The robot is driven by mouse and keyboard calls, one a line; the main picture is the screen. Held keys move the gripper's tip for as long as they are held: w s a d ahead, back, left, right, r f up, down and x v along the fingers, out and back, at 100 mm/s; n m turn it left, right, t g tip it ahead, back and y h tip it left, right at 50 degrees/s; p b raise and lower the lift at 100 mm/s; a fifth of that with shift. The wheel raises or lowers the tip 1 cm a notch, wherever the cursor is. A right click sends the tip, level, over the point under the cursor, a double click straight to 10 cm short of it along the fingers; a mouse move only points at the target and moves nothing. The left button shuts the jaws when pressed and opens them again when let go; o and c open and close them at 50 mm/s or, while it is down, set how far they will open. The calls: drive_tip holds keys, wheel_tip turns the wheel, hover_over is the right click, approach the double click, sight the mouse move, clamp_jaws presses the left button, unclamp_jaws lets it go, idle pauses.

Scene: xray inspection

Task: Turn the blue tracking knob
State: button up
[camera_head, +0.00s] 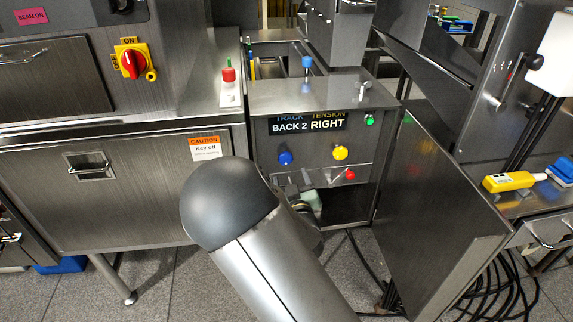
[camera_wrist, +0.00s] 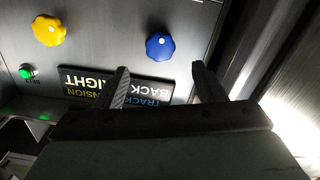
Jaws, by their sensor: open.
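The blue tracking knob (camera_head: 285,158) is on the grey front panel (camera_head: 262,187), left of the yellow knob (camera_head: 340,153). In the wrist view, which sees the panel upside down, the blue knob (camera_wrist: 159,47) shows whole. My gripper (camera_wrist: 160,67) is open, with one finger on each side of the knob's line. The knob appears just beyond the fingertips, roughly centred between them; I see no contact. In the head view my arm covers the area below the knob and mostly hides the gripper.
An open metal door (camera_head: 430,195) stands at the right. A cabinet with a drawer handle (camera_head: 89,165) borders the left.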

sight(286, 161)
drive_tip(key=x, duration=0.8)
drive_tip(key=shift+w, duration=0.15)
drive_tip(key=c, duration=1)
